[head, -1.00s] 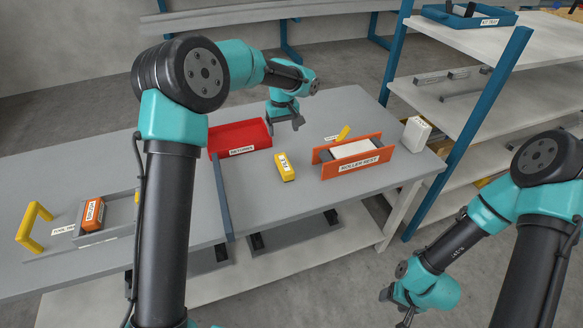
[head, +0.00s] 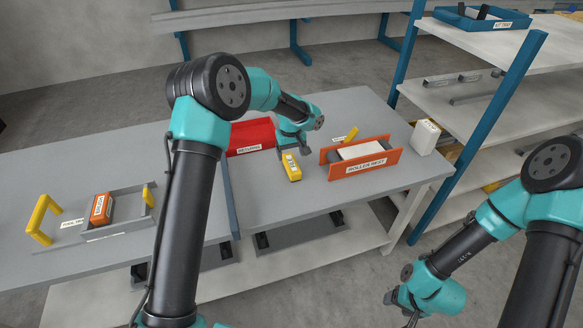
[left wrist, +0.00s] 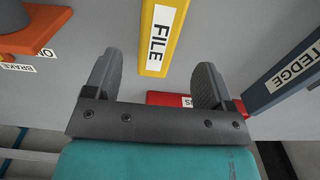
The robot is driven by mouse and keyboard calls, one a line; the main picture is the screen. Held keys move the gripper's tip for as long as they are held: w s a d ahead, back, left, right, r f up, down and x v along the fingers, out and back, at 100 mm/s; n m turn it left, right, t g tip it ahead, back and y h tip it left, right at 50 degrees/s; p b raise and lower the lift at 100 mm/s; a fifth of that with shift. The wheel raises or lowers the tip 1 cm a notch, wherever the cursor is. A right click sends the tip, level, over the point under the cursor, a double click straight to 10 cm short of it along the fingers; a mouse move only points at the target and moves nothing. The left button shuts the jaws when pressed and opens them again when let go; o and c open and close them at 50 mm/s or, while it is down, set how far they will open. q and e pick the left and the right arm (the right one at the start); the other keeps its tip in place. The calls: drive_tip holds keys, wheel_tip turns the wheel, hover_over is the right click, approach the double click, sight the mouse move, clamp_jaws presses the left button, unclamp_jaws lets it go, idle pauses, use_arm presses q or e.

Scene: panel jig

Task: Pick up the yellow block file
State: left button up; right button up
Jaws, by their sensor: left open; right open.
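The yellow block (head: 291,167) with a white FILE label lies on the grey table, in front of the red bin. In the left wrist view the yellow block (left wrist: 163,58) shows beyond and between the fingertips, apart from them. My left gripper (head: 293,150) is open and empty, just behind the block in the head view; its two dark fingers (left wrist: 157,80) are spread wide in the left wrist view. My right gripper (head: 411,318) is low at the right, off the table, and partly cut off by the frame's lower edge.
A red bin (head: 250,137) stands behind the block. An orange roller rest (head: 365,169) stands just to its right, with a white piece between its walls. A blue strip (head: 231,200) lies left of it. A grey tray (head: 118,228) holds an orange block (head: 101,209).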

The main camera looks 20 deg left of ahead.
sight(292, 163)
use_arm(q)
drive_tip(key=shift+f, duration=0.65)
drive_tip(key=shift+f, duration=0.1)
drive_tip(key=shift+d+f, duration=0.1)
drive_tip(key=shift+f, duration=2.4)
drive_tip(key=shift+c, duration=0.2)
drive_tip(key=c, duration=1.2)
